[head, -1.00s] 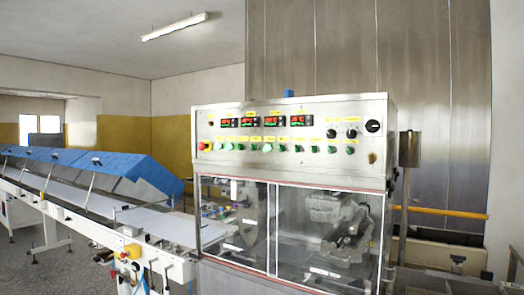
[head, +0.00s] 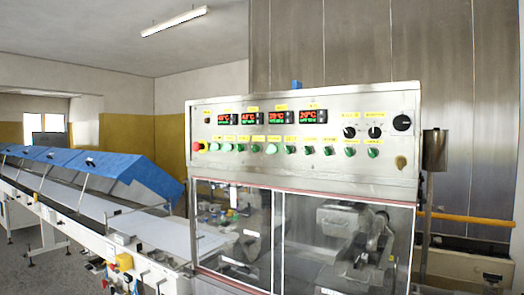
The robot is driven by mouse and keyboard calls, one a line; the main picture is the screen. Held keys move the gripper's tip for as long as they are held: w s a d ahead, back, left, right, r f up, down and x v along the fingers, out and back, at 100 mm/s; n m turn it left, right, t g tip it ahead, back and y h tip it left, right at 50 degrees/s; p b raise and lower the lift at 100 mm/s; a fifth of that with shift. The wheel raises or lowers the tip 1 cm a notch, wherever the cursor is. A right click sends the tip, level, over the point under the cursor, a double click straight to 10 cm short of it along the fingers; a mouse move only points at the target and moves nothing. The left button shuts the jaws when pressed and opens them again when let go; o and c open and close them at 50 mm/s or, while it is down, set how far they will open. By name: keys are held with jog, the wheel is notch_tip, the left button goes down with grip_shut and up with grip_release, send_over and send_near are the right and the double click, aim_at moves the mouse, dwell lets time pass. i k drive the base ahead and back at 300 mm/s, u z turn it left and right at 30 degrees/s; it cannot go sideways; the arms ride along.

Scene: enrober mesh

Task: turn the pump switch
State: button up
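The machine's steel control panel (head: 345,100) faces me at the centre of the head view. A row of green switches (head: 307,150) runs along its lower part under small yellow labels. Two black knobs (head: 349,132) (head: 374,132) sit at the right, and a larger black rotary switch (head: 402,122) is near the right edge. The labels are too small to read, so I cannot tell which one is the pump switch. My gripper is not in view.
A red stop button (head: 196,146) is at the panel's left end, with several lit displays (head: 279,117) above the row. Clear doors (head: 237,240) are below. A conveyor with blue covers (head: 90,170) extends left. A metal cylinder (head: 435,150) and yellow pipe (head: 470,218) are at right.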

aim_at(272, 148)
jog(key=u, duration=0.3)
jog(key=i, duration=0.65)
jog(key=u, duration=0.75)
jog(key=i, duration=0.45)
jog(key=u, duration=0.25)
